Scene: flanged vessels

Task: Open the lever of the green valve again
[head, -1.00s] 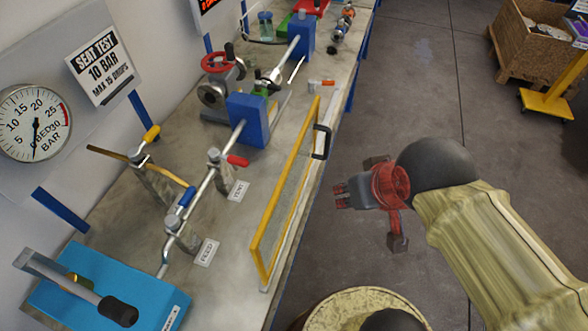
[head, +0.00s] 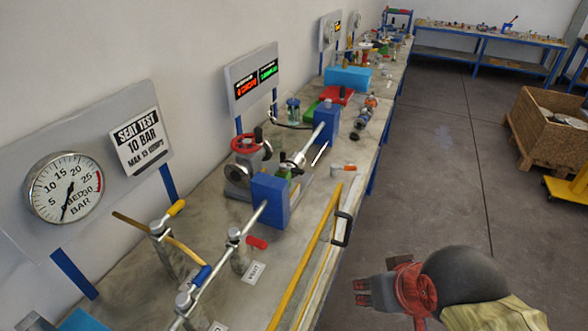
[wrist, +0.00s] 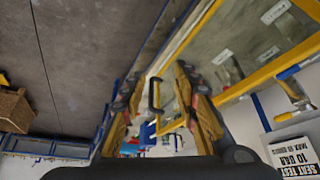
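A small green valve body (head: 284,172) shows in the head view, mid-bench, behind the near blue block and in line with the pipe. A silver fitting beside it partly covers it. I cannot make out its lever or the lever's position. My gripper (head: 362,293) hangs over the floor off the bench's right edge, well apart from the valve and empty. In the wrist view my gripper (wrist: 160,100) has its fingers wide apart. A black handle shows beyond them in the gap, not held.
A yellow-framed guard (head: 308,255) with a black handle (head: 341,228) stands along the bench edge, between my gripper and the bench fittings. Red-handled (head: 257,243) and blue-handled (head: 200,275) valves are nearer. The floor at right is open up to a wooden crate (head: 550,125).

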